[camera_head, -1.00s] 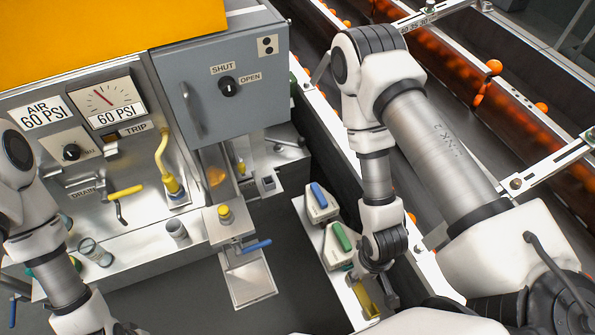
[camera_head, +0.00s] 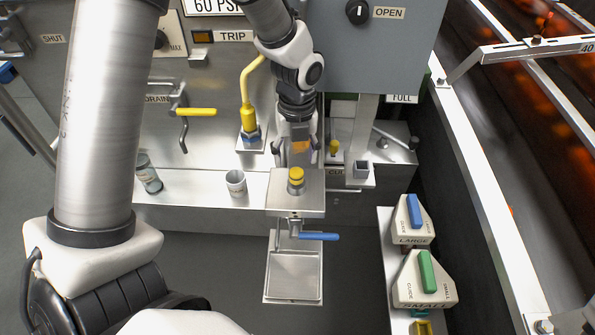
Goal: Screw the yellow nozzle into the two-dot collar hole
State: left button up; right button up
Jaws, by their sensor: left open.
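A short yellow-topped piece (camera_head: 296,178) stands upright in a metal ring on the steel ledge in front of the machine; it looks like the yellow nozzle. I cannot tell from this view which hole is the two-dot collar hole; no two-dot mark shows. My left gripper (camera_head: 298,146) points down, open, just behind and above the yellow-topped piece on the ledge. No contact is visible, and its fingertips partly overlap a clear tube with something orange. My right gripper is out of view.
A blue lever (camera_head: 318,236) and a square tray (camera_head: 294,277) are below the ledge. A yellow hose (camera_head: 247,85) and yellow drain handle (camera_head: 196,112) are left. Guides with blue (camera_head: 414,212) and green (camera_head: 427,271) handles sit right.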

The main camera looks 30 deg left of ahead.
aim_at(296, 172)
pick_arm(q)
jog(key=shift+w, duration=0.3)
notch_tip(296, 172, down, 7)
jog(key=shift+f+b, duration=0.1)
jog(key=shift+b, duration=0.8)
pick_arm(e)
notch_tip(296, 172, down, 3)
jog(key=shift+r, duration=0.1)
pick_arm(q)
grip_shut()
jog(key=m, duration=0.3)
jog(key=shift+m, duration=0.3)
jog(key=m, duration=0.3)
jog(key=shift+a+m, duration=0.1)
jog(key=shift+m, duration=0.2)
jog(key=shift+c, duration=1.6)
grip_release()
